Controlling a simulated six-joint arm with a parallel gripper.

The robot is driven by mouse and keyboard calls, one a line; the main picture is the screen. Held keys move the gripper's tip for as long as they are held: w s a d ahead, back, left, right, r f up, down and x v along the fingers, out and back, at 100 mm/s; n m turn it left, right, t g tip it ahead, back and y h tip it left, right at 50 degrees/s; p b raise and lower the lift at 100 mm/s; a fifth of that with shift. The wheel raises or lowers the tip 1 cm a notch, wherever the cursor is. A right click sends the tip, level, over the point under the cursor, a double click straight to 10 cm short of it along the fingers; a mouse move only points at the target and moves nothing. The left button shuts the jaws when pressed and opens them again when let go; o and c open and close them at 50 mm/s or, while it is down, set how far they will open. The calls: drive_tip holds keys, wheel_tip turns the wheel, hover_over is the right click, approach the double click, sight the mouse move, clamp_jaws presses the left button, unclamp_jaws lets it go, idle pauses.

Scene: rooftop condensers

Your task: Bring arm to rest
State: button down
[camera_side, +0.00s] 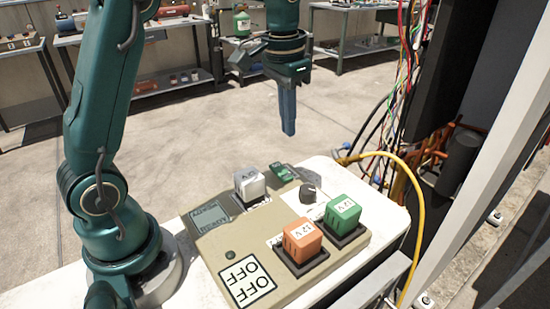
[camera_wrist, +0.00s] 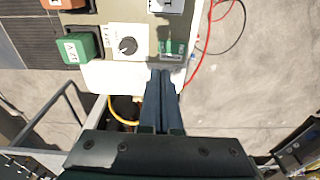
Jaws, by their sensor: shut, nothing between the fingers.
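My gripper (camera_side: 289,132) hangs pointing down in the side view, with its blue fingers shut together and nothing between them. It is in the air above and behind the far edge of the white table (camera_side: 405,216), apart from everything on it. In the wrist view the closed fingers (camera_wrist: 161,75) point toward the table's edge. My arm's base stands on the left end of the table. On the table lies a beige panel (camera_side: 221,244) with an orange block (camera_side: 303,243), a green block (camera_side: 342,212), a white-grey block (camera_side: 249,182) and a black knob (camera_side: 307,193).
An "OFF" label (camera_side: 248,278) is on the panel's near corner. A yellow cable (camera_side: 417,190) and loose coloured wires (camera_side: 408,70) hang by the open cabinet at right. Workbenches (camera_side: 140,35) stand behind; open floor lies between.

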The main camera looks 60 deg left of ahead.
drive_tip(key=s+d+r+t, duration=0.3)
drive_tip(key=s+d+r, duration=0.15)
drive_tip(key=s, duration=0.45)
drive_tip(key=s+d+f+t, duration=0.1)
drive_tip(key=s+f, duration=0.3)
drive_tip(key=s, duration=0.3)
drive_tip(key=shift+f, duration=0.3)
